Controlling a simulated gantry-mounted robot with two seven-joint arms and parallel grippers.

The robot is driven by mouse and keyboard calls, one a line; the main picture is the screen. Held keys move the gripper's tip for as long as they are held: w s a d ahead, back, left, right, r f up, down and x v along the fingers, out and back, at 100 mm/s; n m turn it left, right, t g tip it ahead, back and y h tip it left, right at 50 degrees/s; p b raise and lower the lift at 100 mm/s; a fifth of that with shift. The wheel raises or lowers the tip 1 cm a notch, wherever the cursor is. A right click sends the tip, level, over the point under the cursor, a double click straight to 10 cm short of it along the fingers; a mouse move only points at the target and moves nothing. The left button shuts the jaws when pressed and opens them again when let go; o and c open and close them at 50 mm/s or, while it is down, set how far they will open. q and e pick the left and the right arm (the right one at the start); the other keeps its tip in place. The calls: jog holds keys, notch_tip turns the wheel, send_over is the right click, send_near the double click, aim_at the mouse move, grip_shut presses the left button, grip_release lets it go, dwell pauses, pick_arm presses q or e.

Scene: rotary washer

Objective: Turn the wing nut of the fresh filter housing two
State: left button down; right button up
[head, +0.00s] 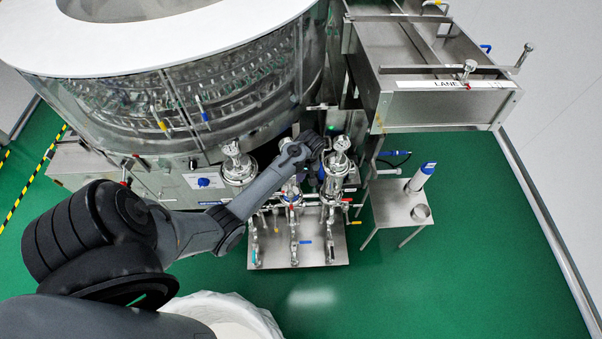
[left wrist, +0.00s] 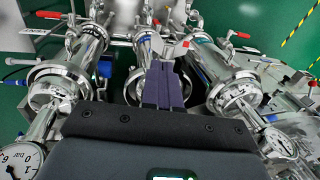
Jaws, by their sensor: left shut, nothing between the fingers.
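Three steel filter housings stand in a row on a skid, the left one (head: 238,168), the middle one (head: 290,192) and the right one (head: 335,176). My left arm passes over the middle housing and hides its top. My left gripper (left wrist: 165,88) is shut and empty. In the left wrist view its dark fingers lie over the near end of the middle housing (left wrist: 148,47), with clamp-ringed housings on the left (left wrist: 80,58) and right (left wrist: 205,58). I cannot make out the wing nut or whether the fingers touch anything. My right gripper is not in view.
Pressure gauges (left wrist: 18,160) (left wrist: 281,143) flank the gripper closely. Red-handled valves and pipes crowd the skid (head: 325,252). A large round washer (head: 240,95) stands behind, a lane chute (head: 450,105) at right. Green floor is free at right.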

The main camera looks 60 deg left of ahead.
aim_at(294, 191)
pick_arm(q)
jog(key=f, duration=0.2)
jog(key=f+b, duration=0.1)
jog(key=f, duration=0.2)
jog(key=s+f, duration=0.1)
jog(key=f, duration=0.2)
jog(key=shift+s+a+b, duration=0.1)
jog(key=shift+a+b, duration=0.2)
jog(key=shift+s+f, duration=0.1)
jog(key=shift+f, duration=0.45)
jog(key=shift+a, duration=0.1)
